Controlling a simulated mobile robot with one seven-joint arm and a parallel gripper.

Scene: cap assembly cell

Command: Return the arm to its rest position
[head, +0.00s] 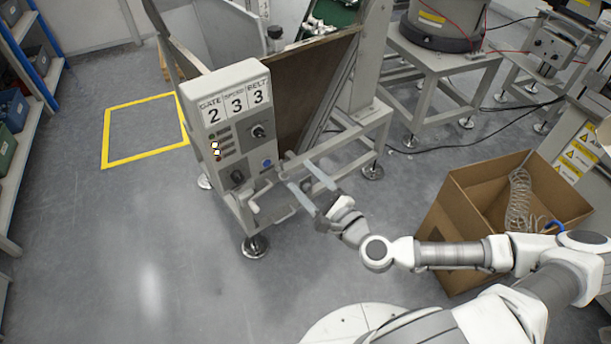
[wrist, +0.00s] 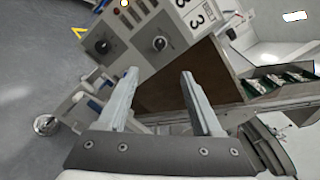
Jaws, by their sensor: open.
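My gripper (head: 313,186) is open and empty in the head view, at the end of my arm stretched to the left from the lower right. Its two fingers point up and left at the lower front of a grey control box (head: 231,140) marked GATE, SPEED and BELT with the digits 2, 3 and 3. In the wrist view the two fingers (wrist: 157,98) stand apart with nothing between them. The control box (wrist: 143,35) and a brown panel (wrist: 174,82) lie beyond the fingertips. I cannot tell whether a finger touches the machine.
An open cardboard box (head: 457,225) with a coiled hose stands right, behind my forearm. A metal frame with round feet carries the control box. A yellow floor square (head: 104,140) and blue shelving (head: 30,60) are at left. The floor at lower left is clear.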

